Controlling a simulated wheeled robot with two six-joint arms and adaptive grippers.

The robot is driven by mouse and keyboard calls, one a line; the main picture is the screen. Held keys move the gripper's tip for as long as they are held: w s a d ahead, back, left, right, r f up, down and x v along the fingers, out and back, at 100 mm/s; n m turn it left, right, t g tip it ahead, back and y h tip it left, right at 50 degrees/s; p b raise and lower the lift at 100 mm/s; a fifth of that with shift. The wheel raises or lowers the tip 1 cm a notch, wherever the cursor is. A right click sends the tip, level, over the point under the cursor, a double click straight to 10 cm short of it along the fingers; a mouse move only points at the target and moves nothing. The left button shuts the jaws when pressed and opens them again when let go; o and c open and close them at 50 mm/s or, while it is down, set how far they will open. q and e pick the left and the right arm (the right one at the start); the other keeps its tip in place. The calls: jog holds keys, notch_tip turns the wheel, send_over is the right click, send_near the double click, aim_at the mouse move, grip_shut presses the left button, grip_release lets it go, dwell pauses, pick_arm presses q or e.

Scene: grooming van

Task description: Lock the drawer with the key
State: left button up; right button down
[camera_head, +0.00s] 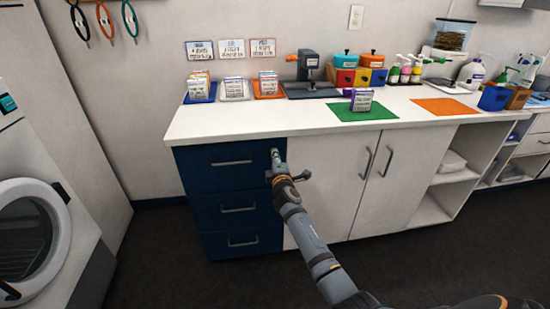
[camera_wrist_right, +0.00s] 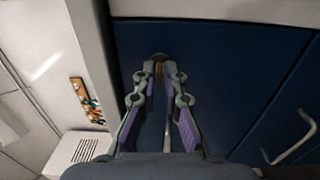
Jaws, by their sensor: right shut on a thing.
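The blue drawer unit (camera_head: 228,200) stands under the left end of the white counter. Its top drawer (camera_head: 205,165) looks closed. My right gripper (camera_head: 275,156) is at the upper right corner of the top drawer front, and the arm hides what lies behind it. In the right wrist view, my right gripper (camera_wrist_right: 165,75) has its fingertips close together on a small brass-coloured key (camera_wrist_right: 158,69). The key points at a round lock (camera_wrist_right: 160,56) on the blue drawer front. I cannot tell how deep the key sits or how it is turned. My left gripper is not in view.
White cupboard doors (camera_head: 330,190) with handles adjoin the drawers on the right. The counter (camera_head: 230,120) above carries card stacks, coloured mats and bottles. A washer (camera_head: 30,235) stands at the left. The dark floor before the drawers is clear.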

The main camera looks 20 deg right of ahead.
pick_arm(q)
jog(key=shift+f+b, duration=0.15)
jog(key=shift+b, duration=0.15)
pick_arm(e)
jog(key=shift+f+m, duration=0.1)
jog(key=shift+m, duration=0.3)
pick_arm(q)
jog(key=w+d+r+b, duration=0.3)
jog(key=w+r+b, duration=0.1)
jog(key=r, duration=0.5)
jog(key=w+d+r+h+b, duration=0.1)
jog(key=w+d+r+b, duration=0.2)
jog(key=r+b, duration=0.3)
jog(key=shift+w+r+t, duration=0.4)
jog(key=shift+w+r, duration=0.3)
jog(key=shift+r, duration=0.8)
pick_arm(e)
jog(key=shift+m, duration=8.6)
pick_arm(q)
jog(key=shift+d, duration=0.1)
pick_arm(e)
jog(key=c, duration=1.4)
grip_release()
jog(key=shift+c, duration=0.2)
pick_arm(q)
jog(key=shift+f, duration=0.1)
